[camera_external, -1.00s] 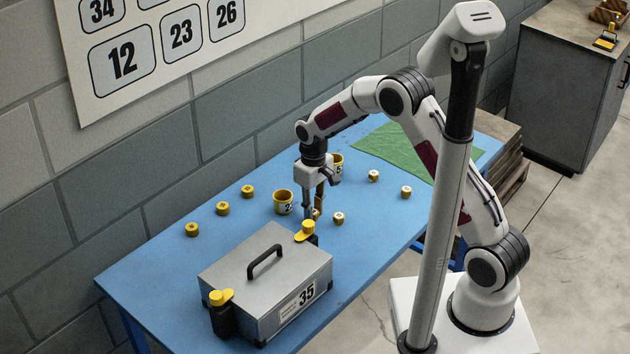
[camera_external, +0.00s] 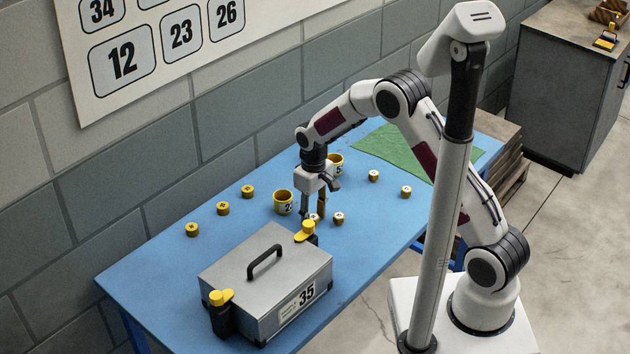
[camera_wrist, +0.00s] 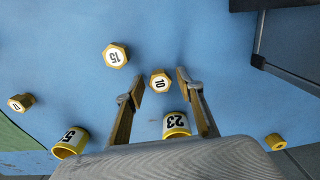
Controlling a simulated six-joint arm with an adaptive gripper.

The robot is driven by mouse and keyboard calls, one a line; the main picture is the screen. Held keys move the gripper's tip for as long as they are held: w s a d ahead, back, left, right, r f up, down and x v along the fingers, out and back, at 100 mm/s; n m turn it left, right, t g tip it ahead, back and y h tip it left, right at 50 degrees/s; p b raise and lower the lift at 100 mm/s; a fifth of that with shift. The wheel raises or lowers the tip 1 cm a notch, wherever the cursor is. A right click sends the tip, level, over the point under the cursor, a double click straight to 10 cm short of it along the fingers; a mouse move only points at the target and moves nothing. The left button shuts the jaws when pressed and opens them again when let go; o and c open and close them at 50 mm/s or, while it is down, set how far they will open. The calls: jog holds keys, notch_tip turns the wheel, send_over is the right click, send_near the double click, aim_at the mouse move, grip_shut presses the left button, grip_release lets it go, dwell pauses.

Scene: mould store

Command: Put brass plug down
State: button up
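A small brass-yellow plug with a white top marked 10 (camera_wrist: 161,84) stands upright on the blue table (camera_external: 370,225). In the outside view the plug (camera_external: 314,218) shows low between my fingers, partly hidden. My gripper (camera_wrist: 160,84) is open, with one finger on either side of the plug and a visible gap to each. It also shows in the outside view (camera_external: 314,210), pointing down just behind the grey case. A similar plug marked 15 (camera_wrist: 115,56) stands close by, outside the fingers.
A grey case marked 35 (camera_external: 265,280) with yellow latches stands in front of my gripper. Yellow cups (camera_external: 283,203) and (camera_external: 336,165) stand close behind it. Several other plugs are spread over the table. A green mat (camera_external: 400,148) lies at the back right.

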aim_at(314, 217)
jog(key=shift+r, duration=0.1)
jog(key=shift+r, duration=3.8)
jog(key=shift+d+r, duration=0.1)
